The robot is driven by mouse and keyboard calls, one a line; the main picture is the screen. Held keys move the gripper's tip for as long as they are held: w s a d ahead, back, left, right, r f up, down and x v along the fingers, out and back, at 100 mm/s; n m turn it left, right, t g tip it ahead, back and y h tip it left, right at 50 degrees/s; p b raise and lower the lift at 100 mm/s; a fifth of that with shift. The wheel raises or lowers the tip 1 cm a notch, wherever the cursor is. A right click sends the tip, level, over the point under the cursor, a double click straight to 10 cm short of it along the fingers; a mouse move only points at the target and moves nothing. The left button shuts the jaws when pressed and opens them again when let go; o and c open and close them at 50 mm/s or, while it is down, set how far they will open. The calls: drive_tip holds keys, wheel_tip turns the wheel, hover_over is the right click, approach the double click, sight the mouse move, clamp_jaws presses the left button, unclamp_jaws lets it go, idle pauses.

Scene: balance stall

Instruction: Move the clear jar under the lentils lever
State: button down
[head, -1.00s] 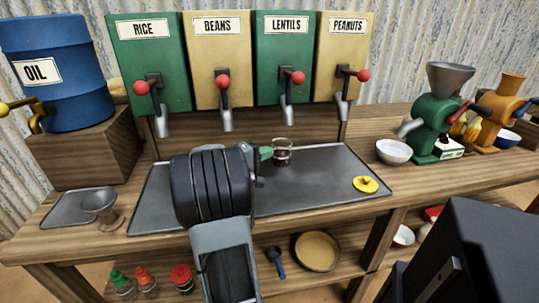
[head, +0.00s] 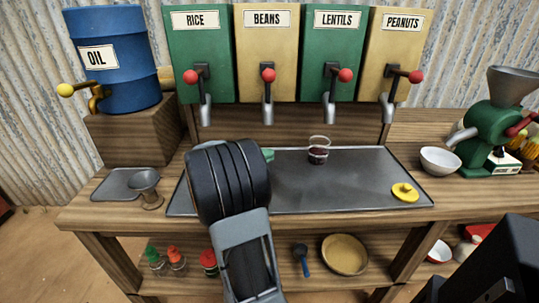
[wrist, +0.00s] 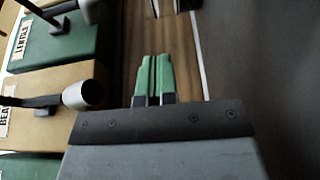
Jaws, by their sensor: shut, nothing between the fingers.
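The clear jar (head: 318,146) stands upright on the grey metal tray (head: 365,190), with something dark in its lower part. It is roughly below the spout of the green lentils dispenser (head: 331,45), a little left of the spout in the picture. The lentils lever (head: 345,75) has a red knob. My gripper (head: 269,155) is left of the jar with a clear gap between them, its body mostly hidden by my arm. In the wrist view its green fingers (wrist: 153,78) are pressed together and empty.
Rice (head: 199,50), beans (head: 266,50) and peanuts (head: 400,50) dispensers flank the lentils one, their spouts hanging over the tray's back. A white bowl (head: 440,160) stands right of the tray. The tray's middle is clear.

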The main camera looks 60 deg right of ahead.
drive_tip(key=a+r+n+t+y+p, duration=0.3)
drive_tip(key=a+r+t+y+p, duration=0.4)
drive_tip(key=a+r+p, duration=1.1)
drive_tip(key=a+r+n+t+y+p, duration=0.3)
drive_tip(key=a+r+t+y+p, duration=0.5)
drive_tip(key=a+r+p, duration=1)
drive_tip(key=p, duration=0.4)
drive_tip(key=shift+a, duration=0.15)
drive_tip(key=c, duration=1.8)
unclamp_jaws()
drive_tip(key=shift+s, duration=0.1)
drive_tip(key=shift+c, duration=0.2)
